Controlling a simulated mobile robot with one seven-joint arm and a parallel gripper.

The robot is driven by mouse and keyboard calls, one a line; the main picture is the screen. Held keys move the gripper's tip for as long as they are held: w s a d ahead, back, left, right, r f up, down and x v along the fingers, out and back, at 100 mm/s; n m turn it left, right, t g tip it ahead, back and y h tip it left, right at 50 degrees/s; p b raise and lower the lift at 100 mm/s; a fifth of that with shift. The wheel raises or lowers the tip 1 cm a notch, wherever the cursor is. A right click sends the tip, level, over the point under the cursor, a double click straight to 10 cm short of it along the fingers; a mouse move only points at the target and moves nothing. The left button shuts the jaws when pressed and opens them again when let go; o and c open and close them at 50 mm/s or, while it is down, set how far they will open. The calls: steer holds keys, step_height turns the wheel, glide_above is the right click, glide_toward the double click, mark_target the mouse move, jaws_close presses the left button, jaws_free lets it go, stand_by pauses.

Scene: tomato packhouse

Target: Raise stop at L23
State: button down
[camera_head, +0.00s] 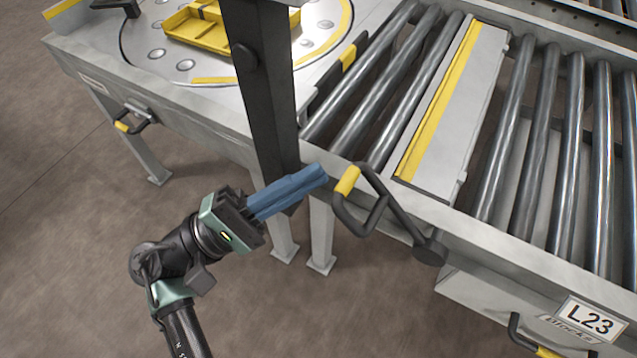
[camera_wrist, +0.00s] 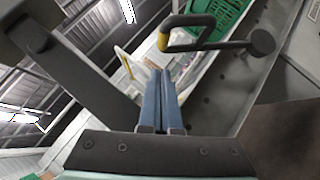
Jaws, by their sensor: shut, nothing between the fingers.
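The L23 label (camera_head: 589,320) is on the front of the roller conveyor at the lower right in the head view. A black lever handle (camera_head: 377,215) with a yellow grip (camera_head: 347,181) hangs on the conveyor's front, pivoting at a round hub left of the label. A grey plate with a yellow stripe (camera_head: 455,110) lies across the rollers behind it. My gripper (camera_head: 322,174) has its blue fingers together, empty, just left of the yellow grip; contact cannot be told. In the wrist view the handle (camera_wrist: 205,35) is above the blue fingertips (camera_wrist: 161,75).
A dark upright post (camera_head: 262,95) stands close behind my gripper. A turntable (camera_head: 150,40) with a yellow tray (camera_head: 200,28) is at the upper left. Another handle (camera_head: 532,340) is below the label. Open floor lies at left.

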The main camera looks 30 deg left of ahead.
steer(key=shift+d+r+b, duration=0.35)
steer(key=shift+d+r, duration=0.45)
steer(key=shift+d, duration=0.3)
steer(key=shift+r, duration=0.1)
